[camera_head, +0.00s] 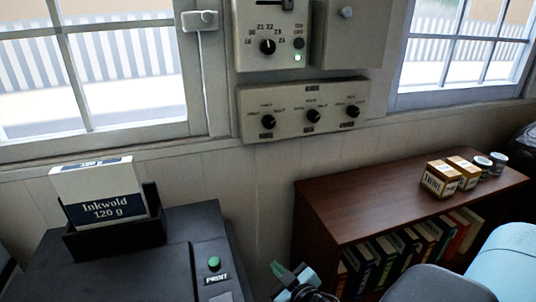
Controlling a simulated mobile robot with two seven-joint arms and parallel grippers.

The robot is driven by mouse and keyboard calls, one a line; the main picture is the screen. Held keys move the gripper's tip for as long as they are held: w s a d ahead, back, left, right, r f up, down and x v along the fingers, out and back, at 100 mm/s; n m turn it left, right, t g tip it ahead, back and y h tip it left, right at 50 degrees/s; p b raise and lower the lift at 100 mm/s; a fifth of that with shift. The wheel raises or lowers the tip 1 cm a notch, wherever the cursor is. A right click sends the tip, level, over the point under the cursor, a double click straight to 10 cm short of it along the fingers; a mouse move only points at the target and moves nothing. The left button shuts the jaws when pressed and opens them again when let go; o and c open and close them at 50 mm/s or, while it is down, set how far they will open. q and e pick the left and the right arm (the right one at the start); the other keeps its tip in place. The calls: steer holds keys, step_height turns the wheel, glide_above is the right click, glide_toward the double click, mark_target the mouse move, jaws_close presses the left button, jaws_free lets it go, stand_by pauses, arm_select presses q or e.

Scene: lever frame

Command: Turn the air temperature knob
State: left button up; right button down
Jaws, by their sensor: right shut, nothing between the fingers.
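My right gripper (283,270) shows at the bottom centre, shut and empty. It is well below the knob and apart from it, in front of the wall. The lower part of this gripper is cut off by the picture edge. My left gripper is not in view.
A lower wall panel (290,122) carries three black knobs. A black printer (120,255) with an Inkwold paper box (100,195) stands at left. A brown bookshelf (375,197) with several small boxes and jars is at right. Windows flank the wall boxes.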

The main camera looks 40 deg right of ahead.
steer(key=s+a+f+g+y, duration=0.1)
steer(key=s+f, duration=0.4)
steer(key=s, duration=0.5)
steer(key=s+a+f+m+g+y, duration=0.1)
steer(key=s+a+f+g, duration=0.2)
steer(key=s+a+f, duration=0.3)
steer(key=s+a+f+g+y, duration=0.1)
steer(key=s+a+f+g, duration=0.2)
steer(key=s, duration=1)
step_height(320, 180, down, 4)
steer(key=shift+s+a+r+m+y, duration=0.3)
steer(key=shift+s+a, duration=0.1)
steer(key=shift+a, duration=0.2)
